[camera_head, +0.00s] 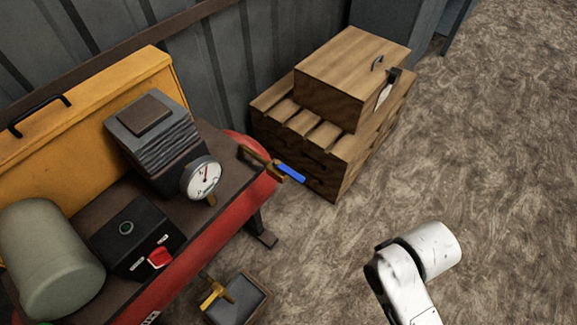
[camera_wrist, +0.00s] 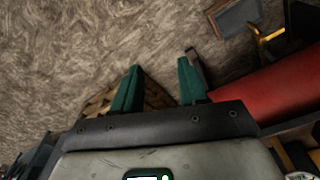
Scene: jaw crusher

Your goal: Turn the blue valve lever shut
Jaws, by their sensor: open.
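The blue valve lever (camera_head: 291,173) is in the head view, at the right end of the red tank (camera_head: 225,230). It sits on a brass valve (camera_head: 262,160) and points out to the right and slightly down, roughly in line with the brass pipe. My gripper (camera_wrist: 160,66) shows in the wrist view, with two green fingers apart and nothing between them. In the head view only my white arm shows at the lower right, well away from the lever; the fingers are not visible there. The blue lever cannot be made out in the wrist view.
A wooden crate (camera_head: 350,65) stands on a slatted wooden stack (camera_head: 310,150) just beyond the lever. A pressure gauge (camera_head: 203,178) and a control box with a red switch (camera_head: 135,235) are on the machine. A grey tray (camera_head: 252,300) lies below a yellow-handled valve (camera_head: 214,292). Floor at right is clear.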

